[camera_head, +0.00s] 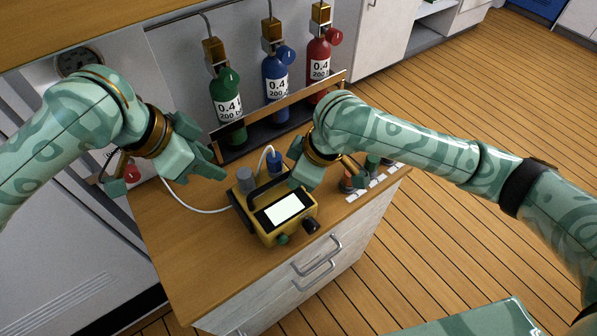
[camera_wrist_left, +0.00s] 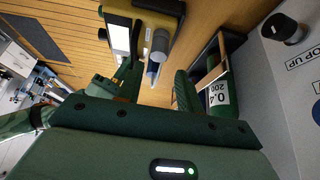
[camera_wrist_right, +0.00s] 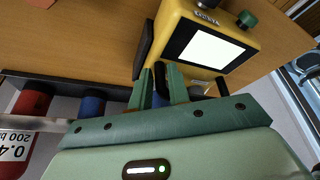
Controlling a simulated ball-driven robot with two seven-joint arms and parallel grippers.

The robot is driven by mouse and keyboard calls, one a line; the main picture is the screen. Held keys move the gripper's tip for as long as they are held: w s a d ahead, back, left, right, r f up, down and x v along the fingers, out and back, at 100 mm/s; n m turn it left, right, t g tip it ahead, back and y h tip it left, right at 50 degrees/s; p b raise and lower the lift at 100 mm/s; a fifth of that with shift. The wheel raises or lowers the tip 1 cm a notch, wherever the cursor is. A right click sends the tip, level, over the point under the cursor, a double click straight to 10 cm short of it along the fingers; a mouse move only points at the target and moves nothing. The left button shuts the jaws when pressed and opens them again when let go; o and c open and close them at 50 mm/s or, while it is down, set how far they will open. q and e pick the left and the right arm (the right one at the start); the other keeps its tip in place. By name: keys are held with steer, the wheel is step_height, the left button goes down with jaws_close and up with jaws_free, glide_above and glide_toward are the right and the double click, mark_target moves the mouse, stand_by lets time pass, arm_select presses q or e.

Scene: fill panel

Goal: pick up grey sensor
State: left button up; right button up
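The grey sensor (camera_head: 245,179) is a short cylinder upright at the back left of the yellow device (camera_head: 268,234). In the left wrist view the grey sensor (camera_wrist_left: 158,46) shows ahead, between the lines of my fingers. My left gripper (camera_head: 218,166) is open and empty, above and left of the sensor, apart from it. My right gripper (camera_head: 297,184) is at the device's black handle. In the right wrist view its fingers (camera_wrist_right: 160,72) are close together, with a dark piece of the handle (camera_wrist_right: 144,48) between the tips.
A blue connector (camera_head: 274,161) with a white cable stands behind the device. Green (camera_head: 228,103), blue (camera_head: 276,82) and red (camera_head: 319,66) bottles stand along the wall behind a wooden rail. The wooden counter (camera_head: 190,262) is clear at the front left.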

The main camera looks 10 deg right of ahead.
mark_target(237, 176)
arm_select(q)
steer(key=shift+o, duration=0.3)
steer(key=s+a+f+n+g, duration=0.1)
steer(key=s+a+f, duration=0.2)
steer(key=f, duration=0.4)
steer(key=shift+s+a+f+n+g, duration=0.35)
steer(key=shift+s+a+n+g, duration=0.05)
steer(key=shift+s, duration=0.15)
steer(key=s+a+f+h, duration=0.1)
steer(key=s+a+f+n+h, duration=0.1)
steer(key=s+f, duration=0.1)
steer(key=shift+s, duration=0.1)
steer(key=w+d+r+m+t+h, duration=0.1)
steer(key=w+r+m+t+h, duration=0.1)
steer(key=w+r+t+h, duration=0.4)
steer(key=shift+m+g+y, duration=0.4)
steer(key=shift+g, duration=0.1)
steer(key=x, duration=0.6)
steer(key=shift+s+d+r, duration=0.35)
steer(key=x, duration=0.5)
steer(key=shift+w+f, duration=0.2)
steer(key=shift+f, duration=0.1)
steer(key=c, duration=0.7)
